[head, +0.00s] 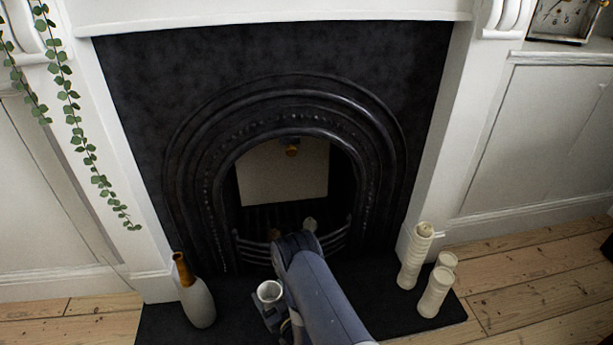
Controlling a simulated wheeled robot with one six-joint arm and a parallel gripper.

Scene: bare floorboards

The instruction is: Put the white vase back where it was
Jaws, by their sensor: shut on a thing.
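A white vase (269,290) with a round open rim shows just left of my arm, above the dark hearth slab (235,285). My gripper (272,310) is at this vase, shut on it. My arm and gripper hide much of the vase's body. I cannot tell whether its base touches the slab.
A grey-white bottle vase (198,303) with a brown neck stands on the hearth at left. Several cream ribbed pieces (411,262) stand at right. The black fireplace (285,95) with its low grate bars rises behind. Bare slab lies between the vases.

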